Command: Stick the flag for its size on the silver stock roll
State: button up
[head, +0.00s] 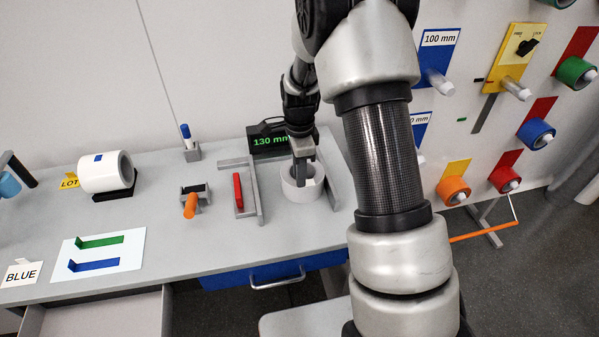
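A whitish roll (302,186) stands upright on the bench, right of a grey frame. My gripper (303,172) points down at it, with its tips at or inside the roll's opening; I cannot tell whether they grip it. Another whitish roll (90,176) lies on its side on a black cradle, with a small blue patch on top. I cannot tell by colour which is the silver stock roll. A green flag strip (98,242) and a blue flag strip (94,265) lie on a white card (133,239) at the left front.
A display (268,142) reads 130 mm. A red bar (238,191), an orange-handled tool (190,206) and a blue-capped pen (186,135) stand between the rolls. A BLUE card (21,273) is at front left. Pegs with coloured rolls (536,134) fill the right wall.

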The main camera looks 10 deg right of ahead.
jog(key=o, duration=0.4)
jog(key=shift+r, duration=0.1)
jog(key=shift+r+p, duration=0.55)
jog(key=shift+r, duration=8.05)
